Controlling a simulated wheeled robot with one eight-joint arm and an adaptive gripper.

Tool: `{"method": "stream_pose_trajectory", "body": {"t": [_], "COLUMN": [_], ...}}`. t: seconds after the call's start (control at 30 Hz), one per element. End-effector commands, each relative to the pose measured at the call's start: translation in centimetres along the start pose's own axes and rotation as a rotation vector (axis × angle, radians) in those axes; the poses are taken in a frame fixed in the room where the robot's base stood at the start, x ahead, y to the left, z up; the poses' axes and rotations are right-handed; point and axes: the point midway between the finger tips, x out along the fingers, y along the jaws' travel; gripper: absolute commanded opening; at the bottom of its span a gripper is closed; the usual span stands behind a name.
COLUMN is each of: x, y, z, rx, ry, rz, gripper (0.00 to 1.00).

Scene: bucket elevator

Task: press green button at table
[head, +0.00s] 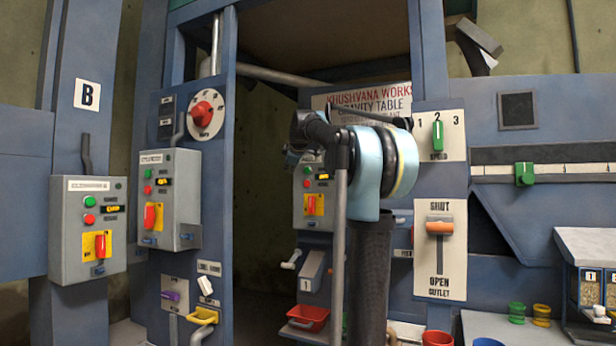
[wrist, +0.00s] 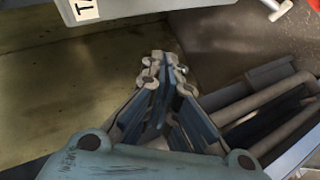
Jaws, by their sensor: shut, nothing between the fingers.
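A grey control box (head: 316,200) with a small green button (head: 307,170), a red button (head: 307,183) below it and a red switch on a yellow plate is on the machine behind my arm in the head view. The sign above reads "gravity table" in part. My arm covers part of this box. My gripper is in the wrist view (wrist: 163,68), its fingers together and empty. In the head view my arm largely hides it. The green button does not show in the wrist view, and I cannot tell the gap to it.
Two similar grey boxes (head: 87,228) (head: 168,198) with green buttons are to the left. A blue post (head: 437,60) with a green speed lever and an orange outlet handle (head: 439,228) is to the right. A red tray (head: 308,318) is below.

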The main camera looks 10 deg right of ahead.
Motion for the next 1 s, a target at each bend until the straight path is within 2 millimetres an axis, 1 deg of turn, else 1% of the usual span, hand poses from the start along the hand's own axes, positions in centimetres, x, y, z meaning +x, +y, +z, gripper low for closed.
{"method": "stream_pose_trajectory", "body": {"t": [0.2, 0.47, 0.57, 1.0], "x": [0.0, 0.3, 0.8, 4.3], "y": [0.4, 0.8, 1.2, 3.8], "z": [1.0, 1.7, 2.1, 4.8], "rx": [0.004, 0.007, 0.007, 0.009], "ry": [-0.01, -0.014, -0.016, -0.015], "rz": [0.005, 0.006, 0.006, 0.007], "gripper": [0.0, 0.0, 0.0, 0.0]}}
